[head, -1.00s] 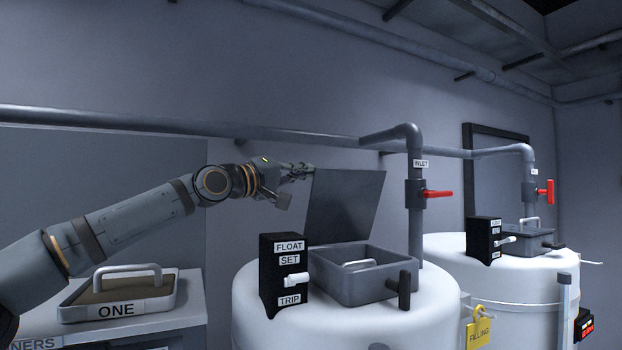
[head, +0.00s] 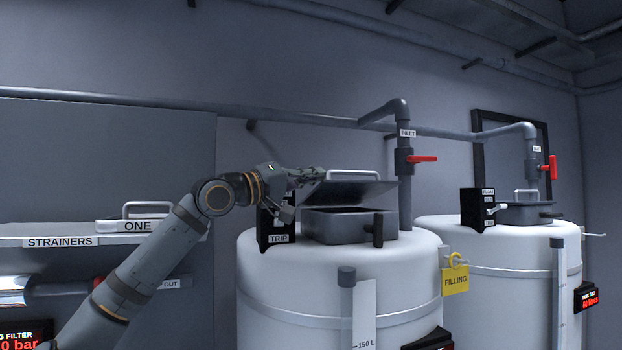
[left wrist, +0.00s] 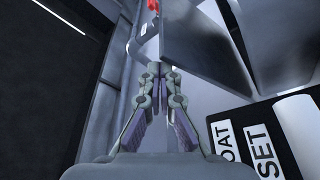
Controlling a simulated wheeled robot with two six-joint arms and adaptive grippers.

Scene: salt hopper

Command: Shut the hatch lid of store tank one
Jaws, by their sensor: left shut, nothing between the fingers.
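The hatch lid (head: 349,192) of the near white store tank (head: 300,275) is a dark grey plate with a light handle (head: 353,175) on top. It is tilted low over the grey hatch box (head: 333,226), with a gap between lid and rim. My left gripper (head: 318,173) is shut and empty at the lid's upper left side; I cannot tell whether it touches. The left wrist view shows its fingers (left wrist: 160,78) beside grey plates, one probably the lid (left wrist: 205,45). No tank number is readable. My right gripper is not in view.
A black float switch box (head: 270,225) stands left of the hatch, partly behind my left gripper. An inlet pipe with a red valve handle (head: 423,159) rises behind the hatch. A yellow FILLING tag (head: 455,281) hangs at right. A second tank (head: 490,260) stands further right.

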